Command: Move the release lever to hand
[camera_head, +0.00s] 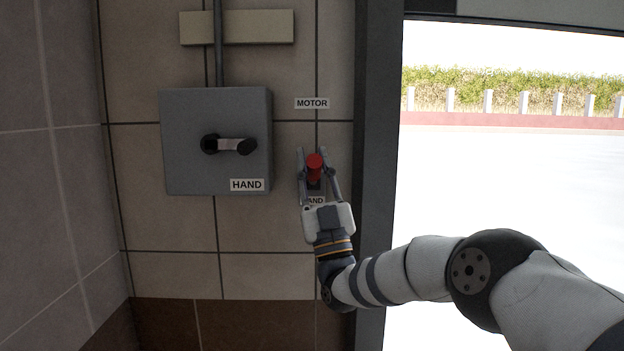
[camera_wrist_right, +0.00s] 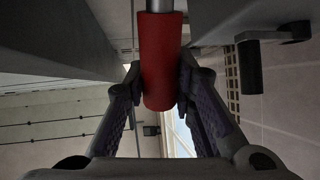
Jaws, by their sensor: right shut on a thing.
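The release lever has a red handle (camera_head: 315,165) on the tiled wall, between a MOTOR label (camera_head: 312,104) above and a partly hidden HAND label (camera_head: 316,201) below. My right gripper (camera_head: 315,158) reaches up from below, with one finger on each side of the red handle, and is shut on it. In the right wrist view the red handle (camera_wrist_right: 161,60) on its metal rod lies between the fingers. The lever's mount is mostly hidden by the handle and gripper. My left gripper is not in view.
Left of the lever, a grey box (camera_head: 190,172) with a black-knobbed crank (camera_head: 230,145) and its own HAND label (camera_head: 247,185) sticks out from the wall. A dark door frame (camera_head: 377,120) stands close on the right, with a bright opening beyond.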

